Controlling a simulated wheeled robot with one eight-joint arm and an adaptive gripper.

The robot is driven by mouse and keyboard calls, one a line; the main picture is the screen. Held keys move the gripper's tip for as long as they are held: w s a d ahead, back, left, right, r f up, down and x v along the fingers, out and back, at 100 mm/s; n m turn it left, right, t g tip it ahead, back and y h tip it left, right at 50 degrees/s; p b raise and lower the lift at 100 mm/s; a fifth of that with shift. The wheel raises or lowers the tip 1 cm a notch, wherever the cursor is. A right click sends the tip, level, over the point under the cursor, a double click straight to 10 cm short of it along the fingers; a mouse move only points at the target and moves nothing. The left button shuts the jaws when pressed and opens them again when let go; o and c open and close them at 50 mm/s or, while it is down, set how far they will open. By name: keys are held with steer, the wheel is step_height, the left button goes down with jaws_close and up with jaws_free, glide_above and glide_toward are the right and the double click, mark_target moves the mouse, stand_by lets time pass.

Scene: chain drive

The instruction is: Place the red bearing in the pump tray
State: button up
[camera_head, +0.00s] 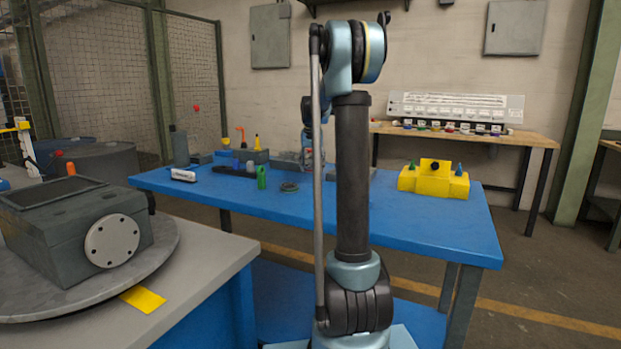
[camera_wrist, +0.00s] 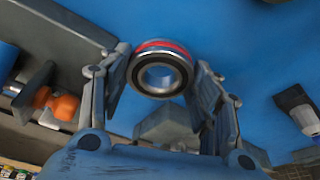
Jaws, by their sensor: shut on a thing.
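The red bearing (camera_wrist: 160,70) is a dark steel ring with a red band, seen in the wrist view between the two fingers of my gripper (camera_wrist: 163,88). The fingers are shut on it from both sides, and it is held over the blue table (camera_wrist: 235,35). In the head view, my gripper is mostly hidden behind my own arm, and I cannot make out the bearing there. A grey tray-like part (camera_head: 356,175) shows partly behind my arm on the table. I cannot tell whether it is the pump tray.
A yellow block (camera_head: 433,181) stands at the table's right. A green cylinder (camera_head: 262,178), a dark ring (camera_head: 289,187) and a white tube (camera_head: 183,175) are on the left half. In the wrist view, an orange-ended part (camera_wrist: 57,104) is close at left. The table's front is clear.

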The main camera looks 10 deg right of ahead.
mark_target(312, 181)
steer(key=shift+a+f, duration=0.1)
steer(key=shift+f, duration=2.1)
steer(key=shift+s, duration=0.1)
steer(key=o, duration=1.2)
